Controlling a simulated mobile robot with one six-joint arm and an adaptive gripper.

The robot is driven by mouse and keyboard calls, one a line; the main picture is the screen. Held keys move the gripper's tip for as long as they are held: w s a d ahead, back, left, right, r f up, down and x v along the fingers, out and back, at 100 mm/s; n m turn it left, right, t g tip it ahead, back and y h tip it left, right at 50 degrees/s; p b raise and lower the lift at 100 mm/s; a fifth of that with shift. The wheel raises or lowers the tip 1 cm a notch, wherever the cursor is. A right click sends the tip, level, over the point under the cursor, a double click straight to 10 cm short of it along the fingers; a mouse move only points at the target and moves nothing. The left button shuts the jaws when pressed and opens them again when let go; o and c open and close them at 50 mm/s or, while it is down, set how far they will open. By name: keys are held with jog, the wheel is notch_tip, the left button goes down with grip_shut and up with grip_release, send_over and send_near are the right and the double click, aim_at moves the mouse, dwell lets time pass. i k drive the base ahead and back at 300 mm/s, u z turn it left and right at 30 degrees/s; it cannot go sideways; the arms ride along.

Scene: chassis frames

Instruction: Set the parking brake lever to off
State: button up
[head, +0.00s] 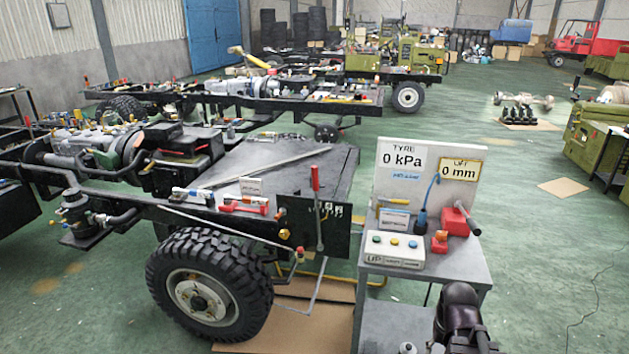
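An upright lever with a red grip (315,179) and a thin grey shaft stands at a dark panel (296,222) on the near end of the chassis. It looks like the parking brake lever, but no label that I can read names it. Its shaft is near vertical, tilted very slightly. Small yellowish and pale marks sit on the panel beside it, too small to read, so I cannot tell its setting. A dark rounded part of my arm shows at the bottom right, apart from the lever. My gripper's fingers are not visible.
A cart (384,284) right of the lever carries a button box (394,249), a red tool (456,222) and a board (428,158) reading 0 kPa and 0 mm. A large wheel (209,285) stands below left. Green floor (545,265) is open to the right.

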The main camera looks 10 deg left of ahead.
aim_at(314, 170)
jog(key=k, duration=1.25)
jog(key=u, duration=0.5)
jog(key=i, duration=2.2)
jog(key=z, duration=0.45)
